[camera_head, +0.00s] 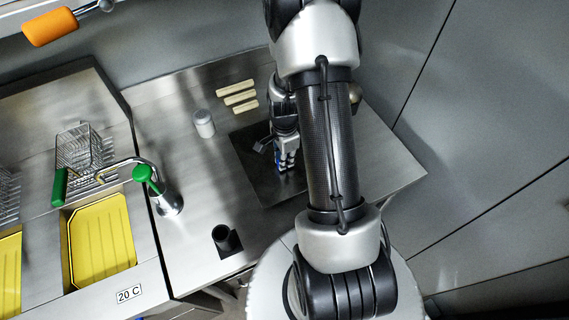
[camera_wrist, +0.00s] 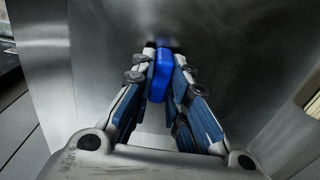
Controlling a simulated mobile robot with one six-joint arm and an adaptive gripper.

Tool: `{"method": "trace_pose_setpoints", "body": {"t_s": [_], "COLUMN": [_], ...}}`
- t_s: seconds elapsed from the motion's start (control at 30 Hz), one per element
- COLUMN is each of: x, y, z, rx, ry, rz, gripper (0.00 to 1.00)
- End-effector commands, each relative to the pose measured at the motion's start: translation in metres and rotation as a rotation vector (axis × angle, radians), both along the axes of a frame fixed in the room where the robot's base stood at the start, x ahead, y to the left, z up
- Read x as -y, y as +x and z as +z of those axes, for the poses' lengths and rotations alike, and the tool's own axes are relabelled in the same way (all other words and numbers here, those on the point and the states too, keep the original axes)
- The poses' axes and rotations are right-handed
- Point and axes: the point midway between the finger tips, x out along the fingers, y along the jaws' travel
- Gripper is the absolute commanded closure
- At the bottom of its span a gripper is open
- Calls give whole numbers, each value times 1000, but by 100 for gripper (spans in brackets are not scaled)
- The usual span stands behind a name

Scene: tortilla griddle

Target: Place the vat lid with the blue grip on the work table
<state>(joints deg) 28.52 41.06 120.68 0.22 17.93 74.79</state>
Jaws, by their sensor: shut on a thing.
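The vat lid (camera_head: 250,160) is a dark, flat metal plate at the work table (camera_head: 180,150), partly hidden behind my arm in the head view. I cannot tell whether it rests on the table or hangs just above it. Its blue grip (camera_wrist: 160,84) stands between my fingers in the wrist view. My gripper (camera_head: 286,162) is shut on the blue grip; it also shows in the wrist view (camera_wrist: 163,62). The lid's metal face (camera_wrist: 105,50) spreads out beyond the fingers there.
Several pale bars (camera_head: 238,97) and a grey-white canister (camera_head: 204,124) lie beyond the lid. Bare steel lies between.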

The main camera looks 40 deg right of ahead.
Motion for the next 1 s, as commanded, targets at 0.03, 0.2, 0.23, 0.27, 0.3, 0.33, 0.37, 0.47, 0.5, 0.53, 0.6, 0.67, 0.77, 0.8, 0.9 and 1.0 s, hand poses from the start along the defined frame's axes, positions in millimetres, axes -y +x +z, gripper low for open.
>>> {"method": "trace_pose_setpoints", "body": {"t_s": [0.03,0.2,0.23,0.27,0.3,0.33,0.37,0.47,0.5,0.53,0.6,0.67,0.77,0.8,0.9,1.0], "x": [0,0,0,0,0,0,0,0,0,0,0,0,0,0,0,0], "y": [0,0,0,0,0,0,0,0,0,0,0,0,0,0,0,0], "z": [-11,-29,-29,-29,-28,-28,-28,-29,-30,-32,-31,-31,-30,-30,-30,-30], "rx": [-3,-1,-1,0,0,0,0,0,0,0,-1,-1,-1,-1,-1,-1], "ry": [2,0,0,0,0,0,0,0,0,0,0,0,0,0,0,0], "rz": [0,0,0,0,0,0,0,0,0,0,0,0,0,0,0,0], "gripper": [100,100,100,100,100,100,100,100,100,100,81,77,70,67,65,65]}}
